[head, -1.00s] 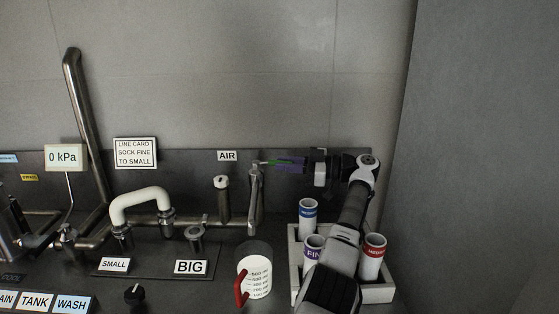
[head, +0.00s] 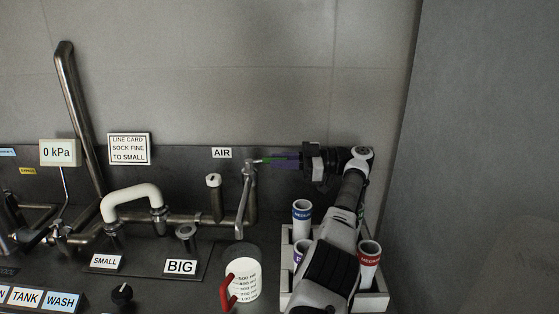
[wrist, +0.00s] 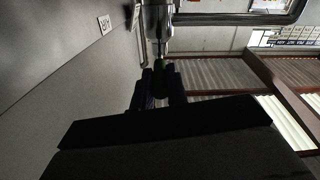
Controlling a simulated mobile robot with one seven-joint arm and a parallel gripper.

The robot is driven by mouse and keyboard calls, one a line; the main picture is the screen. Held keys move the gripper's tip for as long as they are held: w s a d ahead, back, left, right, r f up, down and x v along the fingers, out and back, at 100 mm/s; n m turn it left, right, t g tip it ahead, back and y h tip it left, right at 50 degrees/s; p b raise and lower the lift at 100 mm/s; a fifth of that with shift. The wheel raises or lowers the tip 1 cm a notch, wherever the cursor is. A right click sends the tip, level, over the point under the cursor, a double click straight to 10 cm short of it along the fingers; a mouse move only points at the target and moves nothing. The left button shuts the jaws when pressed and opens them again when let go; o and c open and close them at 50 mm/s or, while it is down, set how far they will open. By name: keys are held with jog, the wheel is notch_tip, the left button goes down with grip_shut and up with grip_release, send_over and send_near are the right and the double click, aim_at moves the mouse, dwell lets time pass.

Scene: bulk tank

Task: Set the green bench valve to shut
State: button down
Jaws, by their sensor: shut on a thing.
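In the wrist view my dark fingers (wrist: 160,85) meet at the lower end of a shiny metal fitting (wrist: 157,25).
A white measuring jug (head: 243,278) with a red handle stands in front of the pipe. A pale rack (head: 375,302) with several labelled tubes sits under my arm. A white hose bend (head: 132,192) and the BIG port (head: 186,233) are to the left. Wall behind.

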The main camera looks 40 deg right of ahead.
jog(key=shift+f, duration=0.1)
dwell(0.3)
jog(key=c, duration=1.4)
grip_release()
jog(key=shift+w, duration=0.1)
jog(key=shift+r+p, duration=7.45)
jog(key=shift+r, duration=2.6)
